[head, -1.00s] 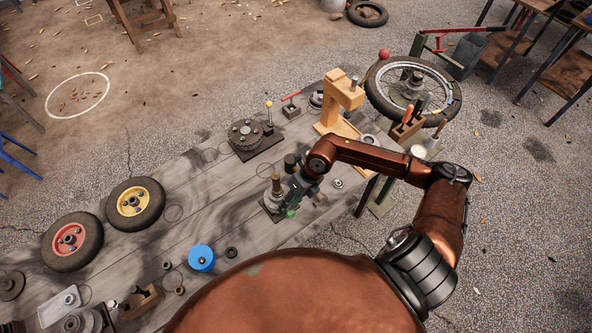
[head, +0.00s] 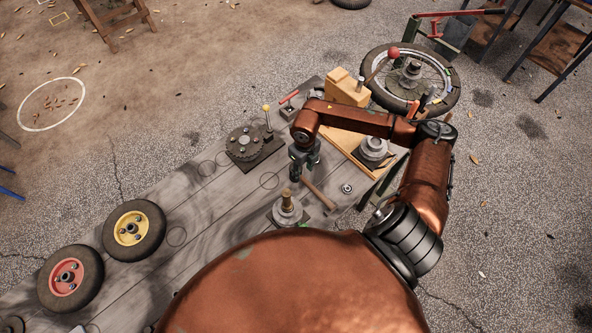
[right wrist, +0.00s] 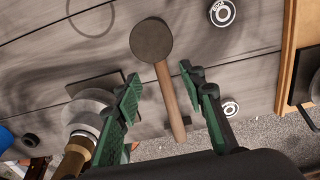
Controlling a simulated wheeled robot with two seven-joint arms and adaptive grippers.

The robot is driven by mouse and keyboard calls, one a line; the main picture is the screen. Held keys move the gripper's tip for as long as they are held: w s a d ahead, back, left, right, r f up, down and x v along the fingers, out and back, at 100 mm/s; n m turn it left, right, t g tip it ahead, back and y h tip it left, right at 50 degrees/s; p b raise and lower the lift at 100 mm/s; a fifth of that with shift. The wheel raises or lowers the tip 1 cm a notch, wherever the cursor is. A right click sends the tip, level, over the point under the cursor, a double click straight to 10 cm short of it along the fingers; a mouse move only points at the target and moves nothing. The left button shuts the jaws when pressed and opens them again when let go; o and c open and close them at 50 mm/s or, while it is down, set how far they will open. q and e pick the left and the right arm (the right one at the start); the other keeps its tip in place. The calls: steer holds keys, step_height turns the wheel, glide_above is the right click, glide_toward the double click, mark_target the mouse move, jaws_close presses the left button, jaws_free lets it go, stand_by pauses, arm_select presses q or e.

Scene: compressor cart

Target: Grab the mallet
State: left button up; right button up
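The mallet lies on the grey plank table. In the right wrist view it has a dark round head (right wrist: 151,40) and a wooden handle (right wrist: 171,100). In the head view its handle (head: 319,196) shows just below my right gripper (head: 305,164). My right gripper also shows in the right wrist view (right wrist: 157,85), with its green-padded fingers spread on either side of the handle. It is open and holds nothing. I cannot tell how far the fingers are above the table. My left gripper is not in view.
A post with a brass top (head: 287,203) stands close to the mallet, left of the fingers in the right wrist view. A wooden stand (head: 345,90) and a grey metal part (head: 374,148) are to the right. A round dark fixture (head: 246,143) is to the left, with bare planks between.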

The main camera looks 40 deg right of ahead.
mark_target(302, 177)
steer(key=shift+w+f, duration=0.15)
steer(key=shift+f, duration=1.2)
step_height(302, 177, down, 4)
steer(key=shift+f+p, duration=0.2)
steer(key=shift+p, duration=0.1)
steer(key=shift+f, duration=0.35)
steer(key=c, duration=0.7)
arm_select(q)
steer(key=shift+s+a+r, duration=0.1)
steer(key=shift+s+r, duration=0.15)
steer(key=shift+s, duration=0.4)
arm_select(e)
jaws_close()
steer(key=shift+w+r, duration=0.1)
